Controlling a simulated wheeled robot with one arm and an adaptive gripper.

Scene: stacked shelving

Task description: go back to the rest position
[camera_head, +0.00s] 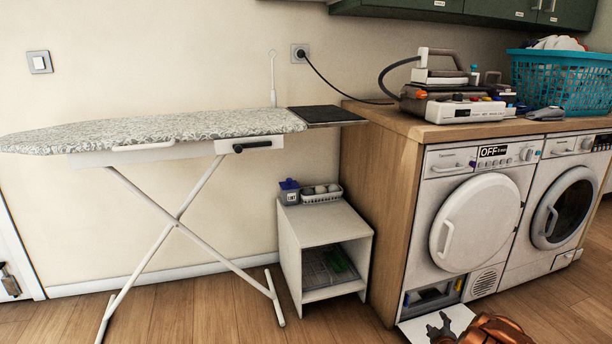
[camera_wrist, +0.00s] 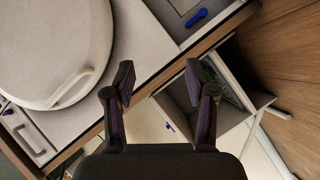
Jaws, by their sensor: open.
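My gripper (camera_wrist: 159,78) is open in the wrist view, with its two dark fingers spread and nothing between them. It also shows at the bottom edge of the head view (camera_head: 440,326), low in front of the left machine. The left machine (camera_head: 475,215) is white, with a round door that is shut and a display reading OFF. Its low compartment (camera_head: 430,297) is open, and a pale flap (camera_head: 445,318) lies out in front, partly covered by my gripper. In the wrist view a small blue part (camera_wrist: 196,17) shows in that compartment.
A small white shelf unit (camera_head: 325,232) stands left of the machines, with a blue tub (camera_head: 289,192) and a basket on top. An ironing board (camera_head: 150,132) stands at the left. The wooden counter (camera_head: 400,122) holds an iron station and a teal laundry basket (camera_head: 560,85). The floor between is clear.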

